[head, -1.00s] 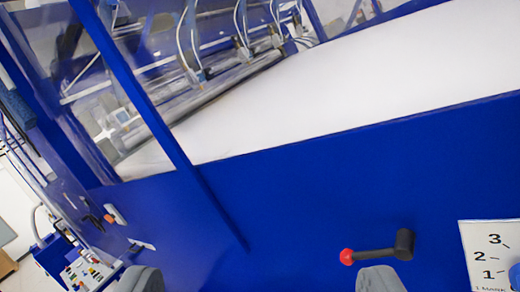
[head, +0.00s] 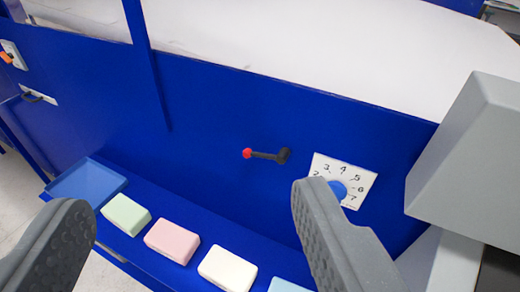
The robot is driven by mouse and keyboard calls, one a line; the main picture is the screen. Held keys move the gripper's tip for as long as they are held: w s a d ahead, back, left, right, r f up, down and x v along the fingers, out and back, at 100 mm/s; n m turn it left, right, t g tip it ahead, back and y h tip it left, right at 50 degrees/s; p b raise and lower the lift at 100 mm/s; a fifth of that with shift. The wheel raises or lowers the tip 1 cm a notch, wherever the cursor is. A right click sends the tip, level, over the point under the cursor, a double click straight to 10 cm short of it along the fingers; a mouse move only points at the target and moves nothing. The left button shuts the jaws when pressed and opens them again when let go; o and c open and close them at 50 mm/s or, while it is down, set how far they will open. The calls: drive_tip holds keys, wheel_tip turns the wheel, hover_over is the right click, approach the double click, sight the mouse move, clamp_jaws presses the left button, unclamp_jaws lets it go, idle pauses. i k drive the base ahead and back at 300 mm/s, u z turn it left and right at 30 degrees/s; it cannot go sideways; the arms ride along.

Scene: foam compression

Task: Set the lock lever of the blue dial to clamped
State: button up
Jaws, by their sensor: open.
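The lock lever (head: 266,155) is a short black bar on the blue machine panel, with a red knob at its left end and a black hub at its right end. It lies nearly level. Right of it is a white number plate (head: 354,176) with the blue dial (head: 338,190), partly hidden by my right finger. My gripper (head: 185,222) is open and empty, its grey fingers wide apart in the foreground. The lever shows above and between the fingertips, nearer the right one, and appears farther away than they are.
A blue ledge below the panel holds green (head: 126,214), pink (head: 172,241), white (head: 227,268) and light blue (head: 290,285) blocks, beside an empty blue tray (head: 88,180). A large grey box (head: 470,150) juts out at the right. A white sheet (head: 320,45) lies above the panel.

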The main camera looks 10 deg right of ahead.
sight(282, 157)
drive_tip(key=u, duration=0.7)
drive_tip(key=k, duration=0.85)
drive_tip(key=z, duration=0.7)
drive_tip(key=i, duration=1.05)
drive_tip(key=u, duration=0.05)
